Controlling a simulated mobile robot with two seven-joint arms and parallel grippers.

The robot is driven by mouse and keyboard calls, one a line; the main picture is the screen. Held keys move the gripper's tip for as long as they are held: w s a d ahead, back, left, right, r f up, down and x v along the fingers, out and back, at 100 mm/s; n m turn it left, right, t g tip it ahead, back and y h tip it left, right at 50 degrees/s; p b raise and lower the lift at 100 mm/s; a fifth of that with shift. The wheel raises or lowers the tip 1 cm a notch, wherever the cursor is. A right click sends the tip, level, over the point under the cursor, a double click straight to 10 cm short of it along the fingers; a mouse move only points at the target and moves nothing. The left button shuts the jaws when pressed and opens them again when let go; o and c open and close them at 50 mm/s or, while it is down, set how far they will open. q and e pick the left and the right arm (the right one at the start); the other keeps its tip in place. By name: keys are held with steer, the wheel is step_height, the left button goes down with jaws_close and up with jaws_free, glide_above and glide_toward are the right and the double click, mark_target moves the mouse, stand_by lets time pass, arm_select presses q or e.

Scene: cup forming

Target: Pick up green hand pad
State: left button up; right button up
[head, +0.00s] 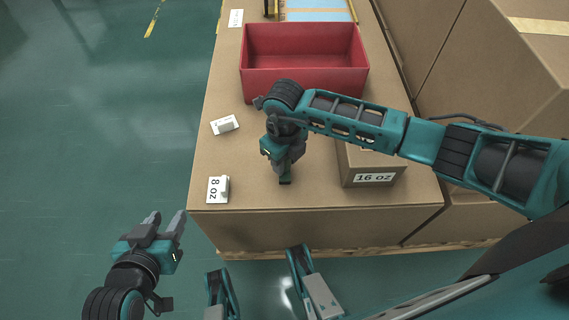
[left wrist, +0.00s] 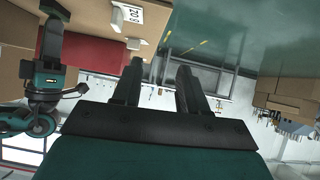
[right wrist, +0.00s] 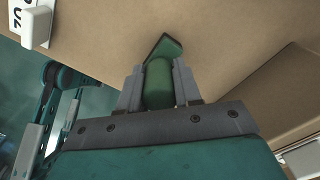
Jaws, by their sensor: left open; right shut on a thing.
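The green hand pad (right wrist: 159,84) is between the fingers of my right gripper (right wrist: 158,85) in the right wrist view, with the jaws shut on its rounded grip. Its flat green base extends beyond the fingertips, close over the cardboard surface; I cannot tell whether it touches. In the head view my right gripper (head: 286,180) points down over the front middle of the cardboard table, and the pad is mostly hidden there. My left gripper (head: 166,226) is open and empty, off the table's front left corner. Its open fingers also show in the left wrist view (left wrist: 160,88).
A white "8 oz" block (head: 217,190) and another white block (head: 225,125) lie on the left of the cardboard table (head: 222,90). A "16 oz" cardboard box (head: 373,179) stands right of my right gripper. A red bin (head: 304,83) stands at the back.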

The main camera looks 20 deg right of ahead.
arm_select(q)
steer(key=shift+a+f, duration=0.1)
arm_select(e)
jaws_close()
steer(key=shift+r, duration=0.1)
steer(key=shift+r, duration=0.5)
arm_select(q)
steer(key=r+p, duration=0.2)
steer(key=p, duration=0.1)
steer(key=a+r+p, duration=0.1)
steer(key=p, duration=0.1)
steer(key=shift+s+r, duration=0.25)
steer(key=shift+r, duration=0.15)
arm_select(e)
step_height(320, 180, up, 19)
arm_select(q)
steer(key=shift+d, duration=0.2)
